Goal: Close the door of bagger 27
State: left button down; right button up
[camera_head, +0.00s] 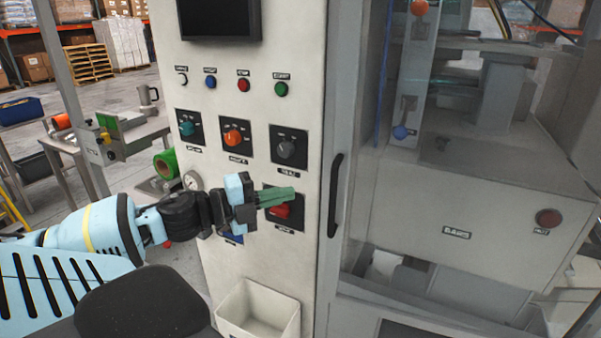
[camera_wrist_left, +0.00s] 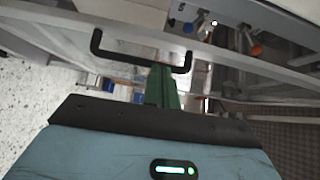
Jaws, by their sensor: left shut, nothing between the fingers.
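The machine's door shows in the head view as a large clear panel in a grey frame (camera_head: 348,120), right of the control panel. Its black bar handle (camera_head: 335,195) stands upright on the frame. I cannot tell from these views whether the door is fully shut or ajar. No bagger number is readable. My left gripper (camera_head: 294,195) is shut and empty, its green fingers pointing right towards the handle, in front of a red knob. In the left wrist view the fingers (camera_wrist_left: 161,86) reach towards the black handle (camera_wrist_left: 138,60); contact is unclear. My right gripper is not in view.
The cream control panel (camera_head: 240,120) carries buttons, rotary knobs and a dark screen (camera_head: 220,18). A white open bin (camera_head: 258,312) sticks out below my left gripper. Through the clear door a grey box (camera_head: 470,215) and machinery show. A side table (camera_head: 110,140) stands at the left.

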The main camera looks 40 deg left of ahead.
aim_at(340, 179)
pick_arm(q)
jog(key=shift+s+d+r+y, duration=0.15)
jog(key=shift+s+r+y, duration=0.15)
jog(key=shift+s+r, duration=0.15)
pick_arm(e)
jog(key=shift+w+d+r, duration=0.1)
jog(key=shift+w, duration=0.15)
pick_arm(q)
jog(key=shift+d, duration=0.1)
